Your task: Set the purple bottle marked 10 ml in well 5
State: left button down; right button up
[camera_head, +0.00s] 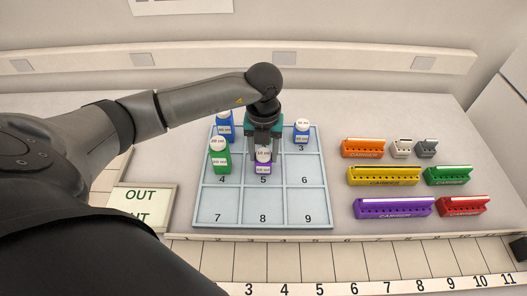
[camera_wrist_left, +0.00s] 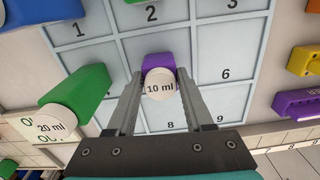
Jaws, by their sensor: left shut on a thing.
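The purple bottle (camera_head: 263,168) with a white cap marked 10 ml stands at well 5 of the grey-blue numbered tray (camera_head: 243,217), just above the printed 5. My left gripper (camera_head: 263,157) is over it from behind, with its fingers shut on the bottle. In the left wrist view the purple bottle (camera_wrist_left: 158,62) sits between the two fingers (camera_wrist_left: 158,90), its cap towards the camera. I cannot tell whether its base touches the well floor. My right gripper is not in view.
A green 20 ml bottle (camera_head: 220,160) stands in well 4. Blue bottles stand in well 1 (camera_head: 225,130) and well 3 (camera_head: 302,130). Wells 6, 7, 8 and 9 are empty. Coloured carrier racks (camera_head: 385,178) stand right of the tray; an OUT sign (camera_head: 141,196) lies left.

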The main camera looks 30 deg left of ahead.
aim_at(264, 153)
pick_arm(q)
jog(key=shift+f, duration=0.15)
jog(key=shift+c, duration=1.4)
grip_release()
notch_tip(264, 153, up, 12)
jog(key=shift+r, duration=0.2)
